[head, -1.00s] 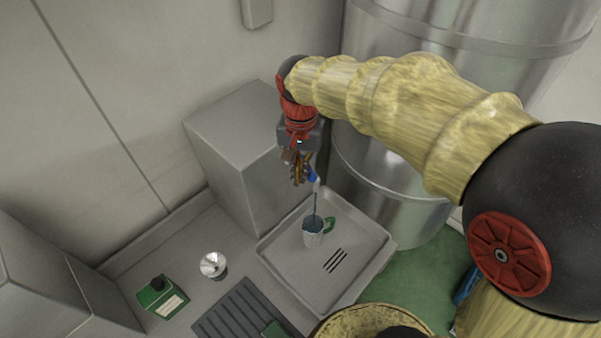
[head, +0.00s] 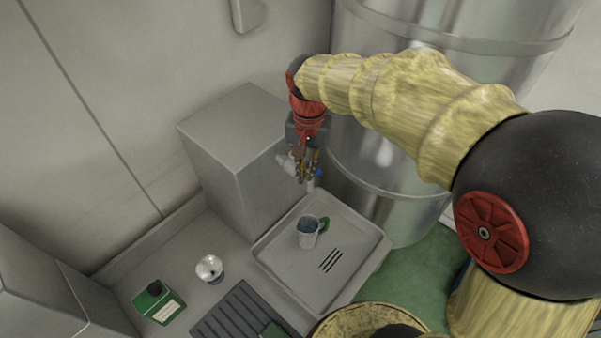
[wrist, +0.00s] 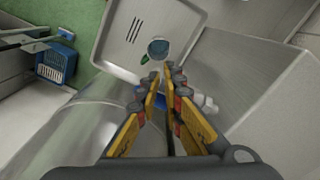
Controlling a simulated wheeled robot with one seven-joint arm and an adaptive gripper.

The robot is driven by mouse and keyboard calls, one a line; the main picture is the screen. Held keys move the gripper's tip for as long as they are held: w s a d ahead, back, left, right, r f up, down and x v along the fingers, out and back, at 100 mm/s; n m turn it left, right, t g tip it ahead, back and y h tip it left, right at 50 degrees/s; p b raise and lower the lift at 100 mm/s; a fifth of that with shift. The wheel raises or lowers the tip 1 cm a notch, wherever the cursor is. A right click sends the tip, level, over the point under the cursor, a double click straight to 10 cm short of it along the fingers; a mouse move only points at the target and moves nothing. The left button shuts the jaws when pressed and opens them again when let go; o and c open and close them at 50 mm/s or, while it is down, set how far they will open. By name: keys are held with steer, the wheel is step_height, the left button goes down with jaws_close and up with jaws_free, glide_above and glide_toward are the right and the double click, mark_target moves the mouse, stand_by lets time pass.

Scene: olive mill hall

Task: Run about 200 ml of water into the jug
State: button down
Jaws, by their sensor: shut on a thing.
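The jug (head: 307,236), pale with a green handle, stands upright on the drip tray (head: 345,228); bluish water shows inside it. It also shows in the wrist view (wrist: 158,48). My gripper (head: 308,178) is above and behind the jug, at the tap on the steel tank (head: 375,170). My gripper (wrist: 167,72) is shut on the tap handle, though the fingers largely hide the grip. No stream shows below the spout.
A grey box (head: 235,160) stands left of the tap, close to my gripper. A green container (head: 160,303), a small shiny cup (head: 209,268) and a dark ribbed mat (head: 238,314) lie on the counter to the left. The tray around the jug is clear.

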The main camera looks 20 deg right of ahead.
steer(key=shift+w+d+r, duration=0.1)
steer(key=shift+w+d, duration=0.1)
steer(key=shift+d, duration=0.15)
steer(key=r+p, duration=0.2)
steer(key=r, duration=0.1)
steer(key=d+r+p, duration=0.1)
steer(key=r, duration=0.1)
steer(key=shift+w+d+r+p, duration=0.1)
steer(key=shift+w+p, duration=0.25)
steer(key=shift+w, duration=0.05)
steer(key=shift+r, duration=0.3)
steer(key=shift+s+a, duration=0.2)
steer(key=shift+a, duration=0.1)
steer(key=shift+a, duration=0.15)
